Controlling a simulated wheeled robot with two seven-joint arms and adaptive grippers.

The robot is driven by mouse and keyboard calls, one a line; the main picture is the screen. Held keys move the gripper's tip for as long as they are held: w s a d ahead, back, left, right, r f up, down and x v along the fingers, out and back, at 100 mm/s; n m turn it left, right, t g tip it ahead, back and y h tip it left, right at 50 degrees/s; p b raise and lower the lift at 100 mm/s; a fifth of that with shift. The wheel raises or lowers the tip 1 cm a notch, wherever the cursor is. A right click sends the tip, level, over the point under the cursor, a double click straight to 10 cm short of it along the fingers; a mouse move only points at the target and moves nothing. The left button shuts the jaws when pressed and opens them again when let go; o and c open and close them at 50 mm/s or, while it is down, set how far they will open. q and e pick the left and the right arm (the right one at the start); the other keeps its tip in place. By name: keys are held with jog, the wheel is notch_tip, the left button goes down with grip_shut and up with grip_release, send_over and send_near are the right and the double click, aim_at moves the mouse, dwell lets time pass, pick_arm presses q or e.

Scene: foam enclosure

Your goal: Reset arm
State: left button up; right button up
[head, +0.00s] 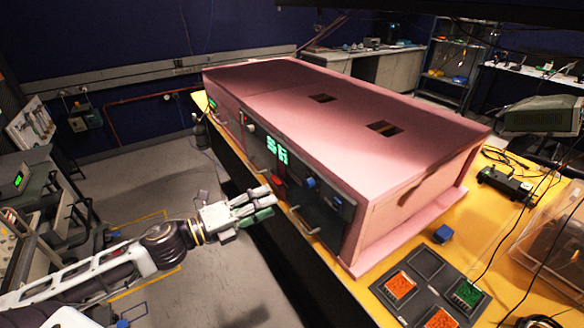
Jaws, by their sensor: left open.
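My left arm comes in from the lower left, and my left gripper (262,203) is open and empty. In the picture it is in front of the long side of the pink foam enclosure (300,95), near its dark front panel (325,215). I cannot tell whether it touches the panel or the table edge. The panel carries a green display (277,150), blue knobs and metal handles. My right gripper is not in view.
The enclosure stands on a yellow table (503,235). Grey floor (150,190) lies open at the left.

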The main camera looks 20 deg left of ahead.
pick_arm(q)
jog(key=shift+n, duration=0.4)
